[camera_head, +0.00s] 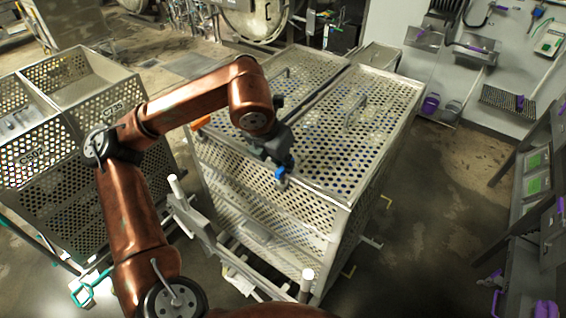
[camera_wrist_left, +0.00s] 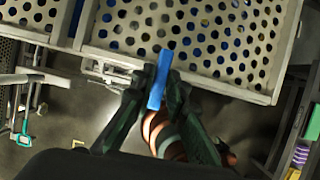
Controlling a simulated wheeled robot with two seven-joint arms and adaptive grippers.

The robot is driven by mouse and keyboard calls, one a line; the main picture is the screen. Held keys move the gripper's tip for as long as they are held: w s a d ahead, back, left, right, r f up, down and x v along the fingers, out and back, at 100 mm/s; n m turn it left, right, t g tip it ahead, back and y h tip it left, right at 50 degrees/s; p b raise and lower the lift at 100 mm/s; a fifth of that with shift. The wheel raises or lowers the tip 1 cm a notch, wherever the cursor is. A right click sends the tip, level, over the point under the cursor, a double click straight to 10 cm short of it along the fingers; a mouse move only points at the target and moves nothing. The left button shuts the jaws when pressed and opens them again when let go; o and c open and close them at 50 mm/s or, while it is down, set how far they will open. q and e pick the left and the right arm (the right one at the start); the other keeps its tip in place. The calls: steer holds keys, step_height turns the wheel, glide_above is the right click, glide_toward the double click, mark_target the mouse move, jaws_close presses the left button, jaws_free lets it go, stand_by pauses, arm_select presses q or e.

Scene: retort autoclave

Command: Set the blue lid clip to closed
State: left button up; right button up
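The blue lid clip (camera_head: 281,172) is at the front edge of the perforated metal basket's lid (camera_head: 375,92). In the left wrist view the blue clip (camera_wrist_left: 160,80) stands between the two dark fingertips, with the lid behind it. My left gripper (camera_head: 276,162) reaches down to the clip from above. In the left wrist view the fingers (camera_wrist_left: 160,92) converge closely on both sides of the clip and appear shut on it. The clip's lower end and hinge are partly hidden. My right gripper is not in view.
An orange part (camera_head: 201,122) sits at the lid's left corner. Another perforated basket (camera_head: 95,85) stands at left. A rail with white-tipped posts (camera_head: 307,274) runs along the basket's front. Wall tools hang at right, beside a shelf rack (camera_head: 535,185).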

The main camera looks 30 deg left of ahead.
arm_select(q)
steer(key=o, duration=0.4)
steer(key=shift+c, duration=0.2)
steer(key=v, duration=1.2)
